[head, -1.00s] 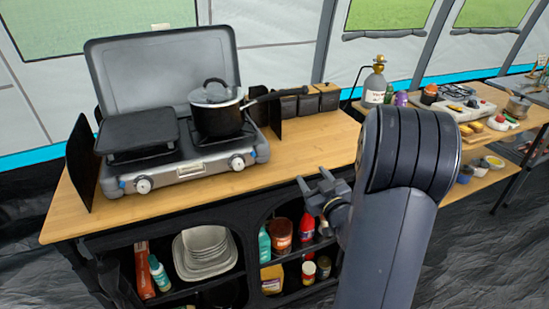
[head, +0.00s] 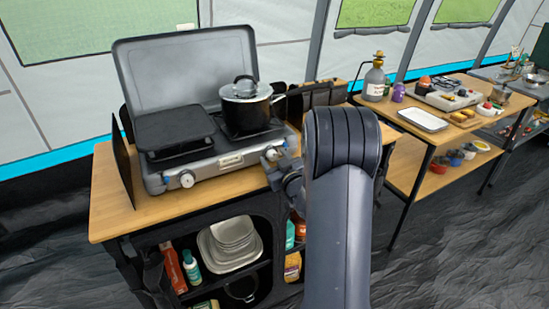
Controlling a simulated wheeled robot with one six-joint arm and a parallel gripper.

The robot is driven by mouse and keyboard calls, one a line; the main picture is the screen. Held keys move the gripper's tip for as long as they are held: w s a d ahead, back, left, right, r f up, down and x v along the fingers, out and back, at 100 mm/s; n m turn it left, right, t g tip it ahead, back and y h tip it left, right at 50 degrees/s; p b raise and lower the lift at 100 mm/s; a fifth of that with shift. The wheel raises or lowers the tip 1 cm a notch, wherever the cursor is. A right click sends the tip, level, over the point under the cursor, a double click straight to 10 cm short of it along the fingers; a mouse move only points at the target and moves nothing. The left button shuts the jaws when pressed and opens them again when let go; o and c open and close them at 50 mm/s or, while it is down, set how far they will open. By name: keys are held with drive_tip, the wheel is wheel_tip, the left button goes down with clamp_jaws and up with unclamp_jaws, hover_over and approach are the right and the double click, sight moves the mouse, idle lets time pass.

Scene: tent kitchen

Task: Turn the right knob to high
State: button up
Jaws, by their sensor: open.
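The grey camping stove (head: 215,165) stands on the wooden counter with its lid raised. Its left knob (head: 187,179) shows plainly on the front panel. The right knob's place, at the right end of the panel, is largely covered by my gripper (head: 270,159). My gripper is open, close in front of that end of the stove. I cannot tell whether its fingers touch the knob or are around it, nor how the knob is turned.
A lidded black pot (head: 247,107) stands on the right burner, a black griddle plate (head: 175,131) on the left. A black windscreen panel (head: 124,165) stands at the left. Shelves with plates (head: 232,243) lie below. A second table (head: 410,165) stands right.

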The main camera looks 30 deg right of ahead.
drive_tip(key=shift+w, duration=0.15)
drive_tip(key=shift+c, duration=0.2)
drive_tip(key=c, duration=0.9)
drive_tip(key=shift+c, duration=0.2)
